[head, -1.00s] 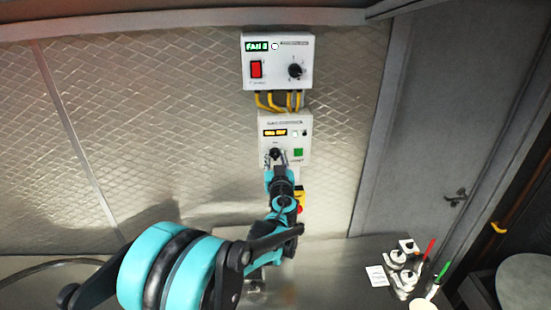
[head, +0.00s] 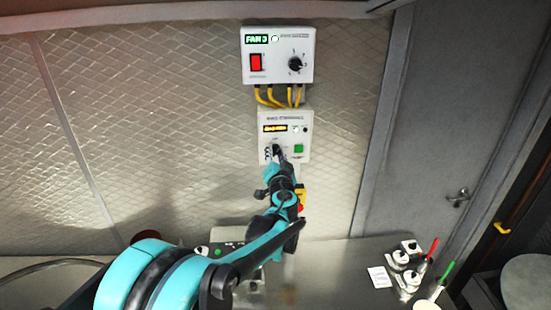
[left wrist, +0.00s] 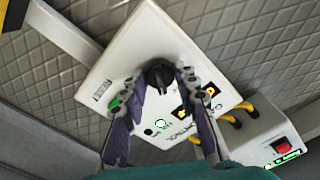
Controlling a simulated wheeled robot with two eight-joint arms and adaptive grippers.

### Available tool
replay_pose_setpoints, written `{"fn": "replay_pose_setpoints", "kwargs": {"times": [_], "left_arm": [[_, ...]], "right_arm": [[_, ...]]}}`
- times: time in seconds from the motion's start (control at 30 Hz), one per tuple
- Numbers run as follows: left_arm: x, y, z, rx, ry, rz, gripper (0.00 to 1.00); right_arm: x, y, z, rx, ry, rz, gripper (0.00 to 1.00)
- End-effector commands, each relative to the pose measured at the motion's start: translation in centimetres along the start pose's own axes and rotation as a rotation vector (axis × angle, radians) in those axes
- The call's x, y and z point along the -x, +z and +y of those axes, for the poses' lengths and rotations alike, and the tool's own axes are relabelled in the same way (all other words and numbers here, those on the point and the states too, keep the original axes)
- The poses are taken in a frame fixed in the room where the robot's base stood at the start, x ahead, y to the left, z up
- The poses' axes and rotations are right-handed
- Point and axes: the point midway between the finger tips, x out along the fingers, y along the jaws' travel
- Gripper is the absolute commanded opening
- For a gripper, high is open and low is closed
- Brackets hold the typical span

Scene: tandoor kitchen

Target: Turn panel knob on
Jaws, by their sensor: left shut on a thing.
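The white lower panel (head: 300,126) is fixed to the wall and has a lit amber display, a green button and a dark knob. The black knob (left wrist: 160,75) shows between my fingertips in the left wrist view. My left gripper (head: 277,153) is shut on this knob, one finger on each side; it also shows in the left wrist view (left wrist: 163,82). In the head view my fingers largely cover the knob. The amber display (head: 275,128) is lit, but I cannot read all of its text. My right gripper is not in view.
A white fan panel (head: 279,70) with a red switch and its own knob is above, joined by yellow cables (head: 272,97). A red-and-yellow control (head: 301,197) sits just below the lower panel. Small containers (head: 402,262) stand on the counter at right.

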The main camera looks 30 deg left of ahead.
Motion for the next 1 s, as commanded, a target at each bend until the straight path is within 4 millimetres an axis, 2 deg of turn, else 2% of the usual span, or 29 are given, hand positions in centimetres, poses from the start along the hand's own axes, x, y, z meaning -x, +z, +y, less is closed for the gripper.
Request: {"fn": "replay_pose_setpoints", "kwargs": {"times": [0.7, 1.0], "left_arm": [[0.1, 0.1, 0.1, -0.666, 0.001, 0.000, 0.01], [0.0, 0.1, 0.1, -0.866, 0.001, 0.001, 0.01]], "right_arm": [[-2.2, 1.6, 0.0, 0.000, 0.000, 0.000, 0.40], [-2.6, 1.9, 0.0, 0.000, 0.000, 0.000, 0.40]]}}
